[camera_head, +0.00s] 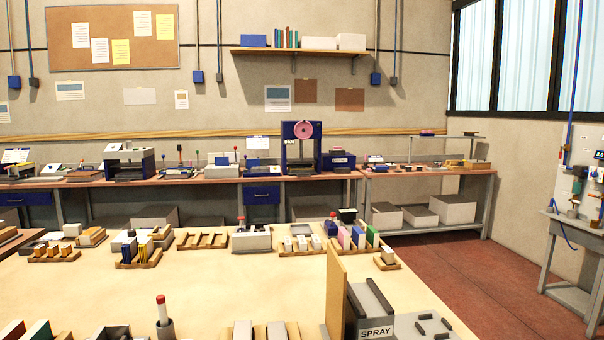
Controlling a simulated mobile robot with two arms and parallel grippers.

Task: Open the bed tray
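Nothing in the head view can be clearly told as the bed tray. A dark blue framed machine with a pink spool (302,130) stands on the long back bench, across the room; its lower part is too small to make out a tray or whether one is open. A grey and blue machine (129,160) stands further left on the same bench. Neither of my grippers shows in this view.
A pale table (230,285) fills the near foreground, holding several wooden racks of blocks, an upright wooden board (336,292) and a grey fixture marked SPRAY (376,333). The back bench (225,176) runs along the wall. Red floor (470,275) is clear at right.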

